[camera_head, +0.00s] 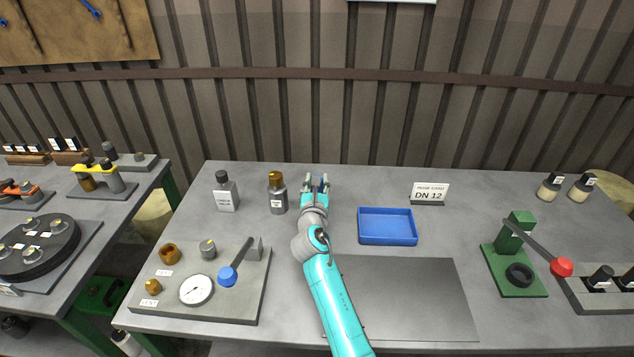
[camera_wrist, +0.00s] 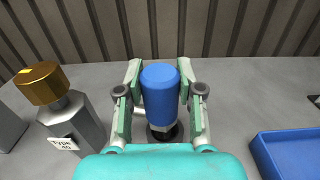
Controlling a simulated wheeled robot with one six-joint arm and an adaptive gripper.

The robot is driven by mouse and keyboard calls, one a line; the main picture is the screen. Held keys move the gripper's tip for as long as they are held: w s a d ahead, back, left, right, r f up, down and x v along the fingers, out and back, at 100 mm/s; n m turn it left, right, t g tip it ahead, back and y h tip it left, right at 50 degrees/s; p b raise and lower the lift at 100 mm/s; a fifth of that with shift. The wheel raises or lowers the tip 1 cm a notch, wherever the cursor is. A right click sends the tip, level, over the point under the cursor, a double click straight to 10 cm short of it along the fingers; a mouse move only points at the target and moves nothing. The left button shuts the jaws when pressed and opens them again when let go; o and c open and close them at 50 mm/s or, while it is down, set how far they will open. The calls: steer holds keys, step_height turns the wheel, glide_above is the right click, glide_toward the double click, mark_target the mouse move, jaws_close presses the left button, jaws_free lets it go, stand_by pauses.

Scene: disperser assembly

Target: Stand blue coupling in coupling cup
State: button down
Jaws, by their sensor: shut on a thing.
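My gripper (camera_head: 316,181) is at the back of the bench, between the brass-capped bottle and the blue tray. In the wrist view my gripper (camera_wrist: 160,95) is shut on the blue coupling (camera_wrist: 160,88), a smooth blue cylinder that looks upright between the two fingers. Below the blue part a pale metal fitting (camera_wrist: 163,131) and a dark round rim show. I cannot tell whether that rim belongs to the coupling cup or whether the coupling touches it. The coupling cup is otherwise not clearly seen; my arm and gripper cover that spot in the head view.
A brass-capped grey bottle (camera_head: 277,194) stands close left of my gripper, with another labelled bottle (camera_head: 227,193) beyond it. An empty blue tray (camera_head: 388,241) lies to the right, near a DN 12 sign (camera_head: 429,193). A gauge panel (camera_head: 236,305) and green lever press (camera_head: 512,262) flank the bench.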

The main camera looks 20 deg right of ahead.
steer(key=shift+s+d+f, duration=0.15)
steer(key=shift+s+f, duration=0.05)
steer(key=shift+f, duration=0.85)
steer(key=c, duration=0.7)
jaws_free()
steer(key=shift+d, duration=0.1)
steer(key=shift+o, duration=0.2)
steer(key=shift+f, duration=0.1)
steer(key=shift+s, duration=0.55)
steer(key=s+a+r, duration=0.2)
steer(key=s+a, duration=0.1)
steer(key=s, duration=0.3)
